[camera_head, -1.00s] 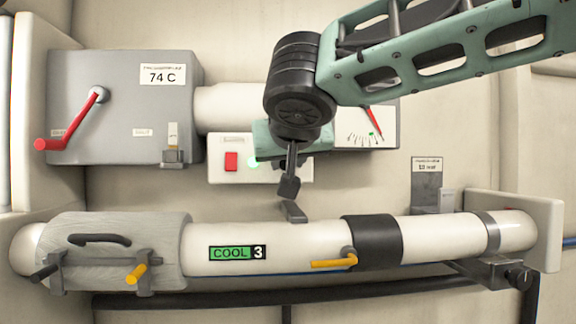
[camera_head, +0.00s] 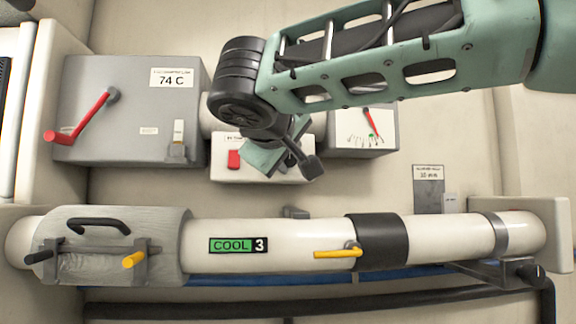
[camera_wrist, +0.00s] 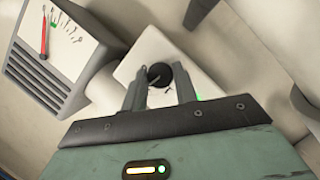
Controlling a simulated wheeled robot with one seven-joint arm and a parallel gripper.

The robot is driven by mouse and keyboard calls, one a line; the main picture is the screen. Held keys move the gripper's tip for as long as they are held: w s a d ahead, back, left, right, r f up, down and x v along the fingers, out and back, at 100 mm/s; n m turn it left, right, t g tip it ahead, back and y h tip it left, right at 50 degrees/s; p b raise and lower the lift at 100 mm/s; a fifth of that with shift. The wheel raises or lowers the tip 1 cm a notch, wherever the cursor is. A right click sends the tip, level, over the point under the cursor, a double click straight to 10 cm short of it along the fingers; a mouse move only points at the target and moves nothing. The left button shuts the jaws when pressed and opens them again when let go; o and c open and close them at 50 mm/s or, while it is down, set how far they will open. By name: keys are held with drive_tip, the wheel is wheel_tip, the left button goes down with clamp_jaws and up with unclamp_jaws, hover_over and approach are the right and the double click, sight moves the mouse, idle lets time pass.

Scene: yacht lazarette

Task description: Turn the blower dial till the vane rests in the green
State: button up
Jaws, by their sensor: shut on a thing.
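The blower dial is a round black knob (camera_wrist: 158,75) on a white box face in the wrist view. My gripper (camera_wrist: 160,88) has one finger on each side of it and is shut on it. In the head view my gripper (camera_head: 308,166) is in front of the white box (camera_head: 225,172), and the dial is hidden behind it. The gauge (camera_head: 345,143) to the right has a red vane (camera_head: 370,122) that points down, its tip close to a green mark. In the wrist view the red vane (camera_wrist: 43,35) also shows beside green; exact alignment is too small to tell.
A red switch (camera_head: 234,159) is on the white box. A grey box (camera_head: 120,135) with a red lever and a 74 C label stands left. A white pipe (camera_head: 300,238) labelled COOL 3, with yellow handles, crosses below. Open wall lies between the gauge and pipe.

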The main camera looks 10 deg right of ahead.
drive_tip(key=shift+n, duration=0.4)
drive_tip(key=shift+b, duration=0.3)
drive_tip(key=o, duration=0.9)
drive_tip(key=shift+o, duration=0.2)
drive_tip(key=shift+h, duration=0.3)
drive_tip(key=b+v, duration=0.3)
drive_tip(key=v, duration=1.4)
drive_tip(key=shift+s, duration=0.25)
drive_tip(key=shift+f, duration=0.2)
